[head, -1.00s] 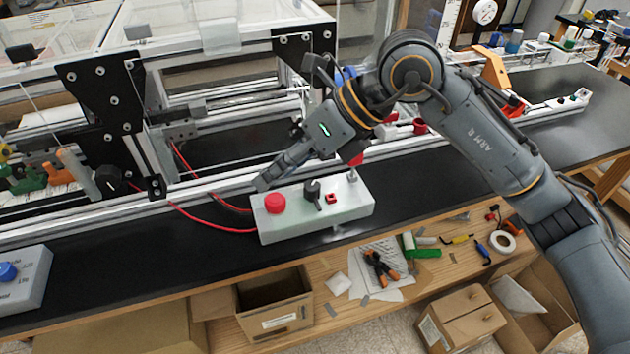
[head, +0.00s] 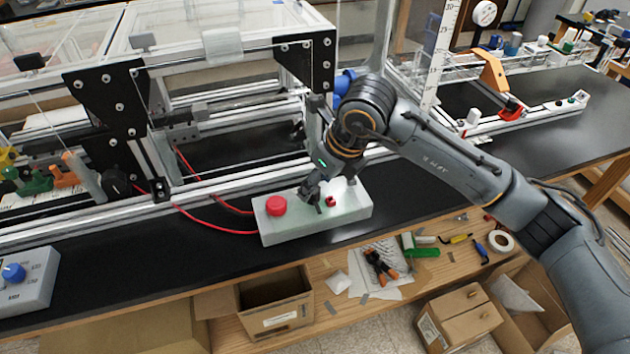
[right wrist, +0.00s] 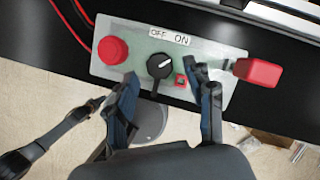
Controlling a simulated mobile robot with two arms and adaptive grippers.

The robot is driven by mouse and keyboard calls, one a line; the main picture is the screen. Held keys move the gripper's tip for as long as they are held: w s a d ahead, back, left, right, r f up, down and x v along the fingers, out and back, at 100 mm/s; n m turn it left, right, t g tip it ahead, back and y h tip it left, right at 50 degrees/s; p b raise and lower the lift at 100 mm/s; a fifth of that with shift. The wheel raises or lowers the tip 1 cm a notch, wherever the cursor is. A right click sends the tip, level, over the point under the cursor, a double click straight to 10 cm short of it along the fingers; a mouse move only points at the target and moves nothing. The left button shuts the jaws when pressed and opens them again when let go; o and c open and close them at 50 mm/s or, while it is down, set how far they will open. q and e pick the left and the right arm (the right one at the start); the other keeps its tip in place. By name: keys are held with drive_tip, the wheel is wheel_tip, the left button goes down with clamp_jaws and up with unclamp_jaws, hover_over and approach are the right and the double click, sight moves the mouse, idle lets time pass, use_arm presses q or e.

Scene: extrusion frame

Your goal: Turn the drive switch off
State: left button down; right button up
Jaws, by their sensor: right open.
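The control box (head: 285,228) is pale green-grey and lies on the black bench top; it fills the upper part of the right wrist view (right wrist: 215,97). Its drive switch is a black round knob (right wrist: 159,66) under a label reading OFF and ON. The knob's white mark points up and right, toward ON. My right gripper (head: 316,198) is over the box, pointing down. In the right wrist view its open fingers (right wrist: 162,76) lie on either side of the knob, with nothing gripped. Whether they touch the knob I cannot tell.
A red push button (right wrist: 112,50) is left of the knob. The extrusion frame (head: 200,187) stands behind. Another box with a blue knob (head: 14,272) sits at far left.

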drive_tip(key=shift+x, duration=1.15)
